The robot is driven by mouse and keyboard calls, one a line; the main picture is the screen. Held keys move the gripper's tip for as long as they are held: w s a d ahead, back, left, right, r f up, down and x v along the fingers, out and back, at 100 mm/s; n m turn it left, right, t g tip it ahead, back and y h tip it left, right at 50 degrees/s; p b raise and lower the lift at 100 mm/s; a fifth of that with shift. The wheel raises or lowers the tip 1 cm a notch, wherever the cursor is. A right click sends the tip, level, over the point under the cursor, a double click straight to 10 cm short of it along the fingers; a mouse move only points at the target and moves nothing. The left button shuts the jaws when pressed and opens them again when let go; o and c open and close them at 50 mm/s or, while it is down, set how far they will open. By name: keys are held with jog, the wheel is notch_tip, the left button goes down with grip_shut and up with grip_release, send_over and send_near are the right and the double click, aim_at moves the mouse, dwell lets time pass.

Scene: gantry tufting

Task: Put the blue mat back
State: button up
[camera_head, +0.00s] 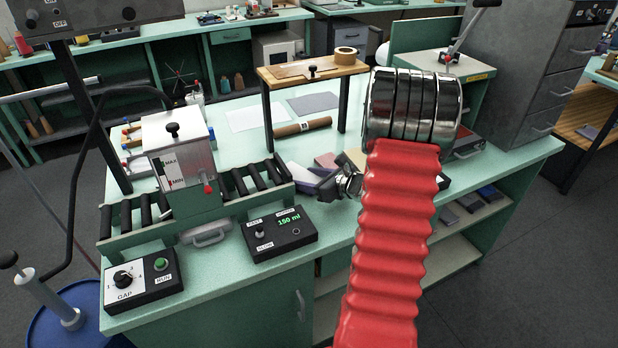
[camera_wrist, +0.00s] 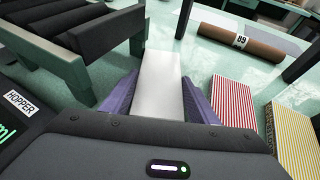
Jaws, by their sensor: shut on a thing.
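My gripper (camera_wrist: 158,90) has purple fingers on both sides of a pale, flat-topped mat (camera_wrist: 158,72) and is shut on it. The mat's top looks white or light grey; no clear blue shows on it. In the head view the gripper (camera_head: 320,181) is low at the bench top beside the pale mat (camera_head: 298,177). I cannot tell whether the mat touches the bench. A red-striped mat (camera_wrist: 233,102) and a yellow-striped mat (camera_wrist: 294,130) lie to the right in the wrist view. My arm hides part of the bench.
A roller conveyor (camera_head: 262,179) with a hopper (camera_head: 178,150) stands left of the gripper. A control box (camera_head: 279,236) is in front. A brown roll (camera_head: 302,127) lies behind, near a small wooden stand (camera_head: 310,70). Several dark mats (camera_head: 470,202) rest on the lower right shelf.

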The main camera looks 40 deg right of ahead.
jog(key=shift+f, duration=0.4)
jog(key=o, duration=0.8)
jog(key=shift+s+f, duration=0.1)
jog(key=shift+f, duration=0.05)
jog(key=o, duration=0.3)
jog(key=shift+a+f, duration=0.15)
jog(key=shift+a, duration=0.05)
jog(key=shift+r, duration=0.35)
jog(key=v, duration=1)
jog(key=shift+s+d+r, duration=0.15)
jog(key=shift+d+r, duration=0.1)
jog(key=shift+r, duration=0.2)
jog(key=shift+v, duration=0.75)
